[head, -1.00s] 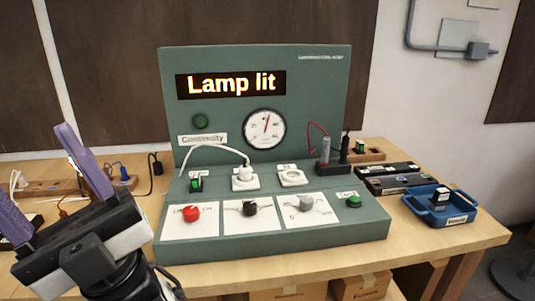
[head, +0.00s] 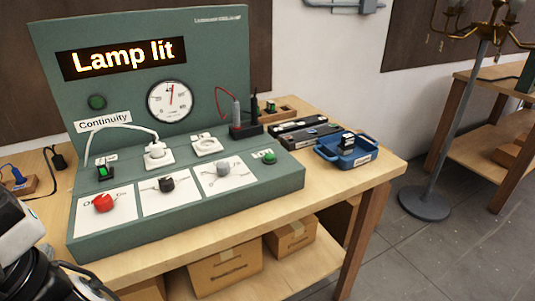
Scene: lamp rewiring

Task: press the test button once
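The green test panel (head: 195,60) stands on the wooden bench. A round green button (head: 269,158) sits at the right end of its sloped front, beside a small white label too small to read surely. The display (head: 122,58) reads "Lamp lit". A dark green round lamp (head: 97,102) sits above the "Continuity" label. My gripper's fingers are outside the picture; only part of my arm shows at the lower left, apart from the button.
Red (head: 103,203), black (head: 166,185) and grey (head: 223,169) knobs sit on white cards left of the button. A white plug (head: 156,150) is in a socket. A blue tray (head: 346,155) stands to the right. Cardboard boxes (head: 226,268) lie below; a floor lamp (head: 425,203) stands right.

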